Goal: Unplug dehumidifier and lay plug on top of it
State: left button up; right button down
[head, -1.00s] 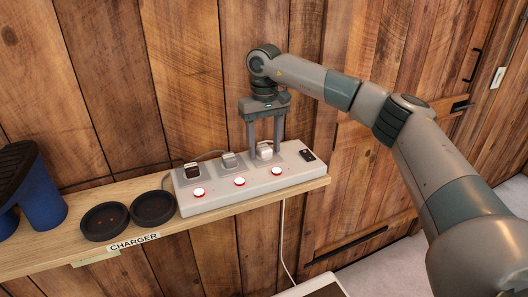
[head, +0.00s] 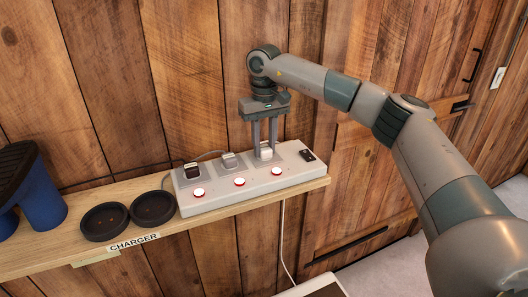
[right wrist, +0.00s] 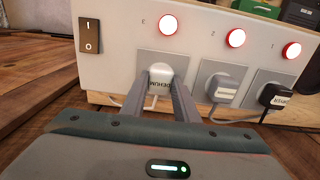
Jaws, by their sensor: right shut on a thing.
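The power strip (head: 215,191) lies on the wooden shelf with three plugs in its sockets. The white plug at its right end (head: 265,152) is the dehumidifier plug; in the right wrist view its label (right wrist: 159,76) reads "DEHUM". My right gripper (head: 265,146) points down at this plug and is shut on it, one finger on each side. The plug sits in its socket. A grey plug (right wrist: 222,86) and a black plug (right wrist: 274,95) fill the other sockets. The dehumidifier cannot be made out for sure. My left gripper is not in view.
A rocker switch (right wrist: 90,36) sits at the strip's end, and red lit buttons (head: 239,181) run along it. Two round black charger cups (head: 104,221) and a blue object (head: 44,192) stand left on the shelf (head: 72,244). A white-edged object (head: 312,287) shows below.

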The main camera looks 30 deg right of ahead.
aim_at(264, 147)
jog(key=shift+r, duration=0.2)
jog(key=shift+r+p, duration=1.65)
jog(key=shift+r, duration=1.15)
